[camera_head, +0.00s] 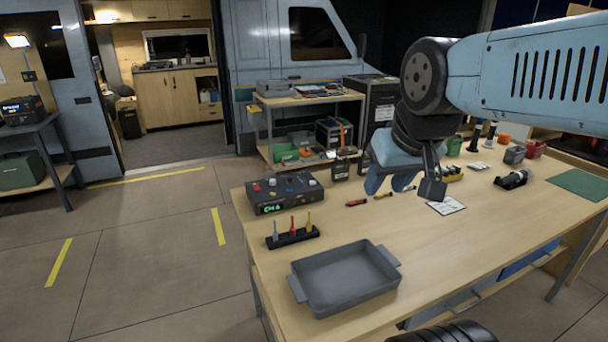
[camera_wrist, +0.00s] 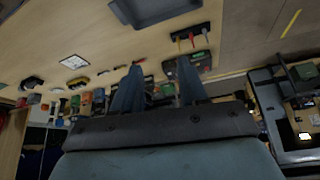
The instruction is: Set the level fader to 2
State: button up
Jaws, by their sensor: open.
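A dark control box (camera_head: 286,192) stands at the table's far left corner. The level fader itself is too small to make out. In the wrist view the box (camera_wrist: 202,60) is upside down and partly hidden by a finger. My gripper (camera_head: 386,184) is open and empty above the table, to the right of the box and apart from it. Its two blue fingers also show in the wrist view (camera_wrist: 158,72).
A grey tray (camera_head: 345,305) lies at the table's front left. A small rack (camera_head: 292,237) with upright coloured tools stands between tray and box. Screwdrivers (camera_head: 382,195) and a white card (camera_head: 446,206) lie near my gripper. A green mat (camera_head: 580,184) lies at the right.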

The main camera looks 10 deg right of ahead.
jog(key=shift+o, duration=0.3)
jog(key=shift+o, duration=0.3)
jog(key=shift+w+r, duration=0.1)
jog(key=shift+w, duration=0.05)
jog(key=w+r+g, duration=0.1)
jog(key=w+r, duration=0.1)
jog(key=w, duration=0.5)
jog(key=w+r+g, duration=0.1)
jog(key=w+r, duration=0.2)
jog(key=w, duration=0.4)
jog(key=n+g, duration=0.2)
jog(key=g, duration=0.2)
send_over(313, 181)
notch_tip(313, 181, down, 20)
notch_tip(313, 181, down, 14)
jog(key=shift+w+a+r, duration=0.1)
jog(key=shift+r, duration=0.1)
jog(key=shift+c, duration=0.2)
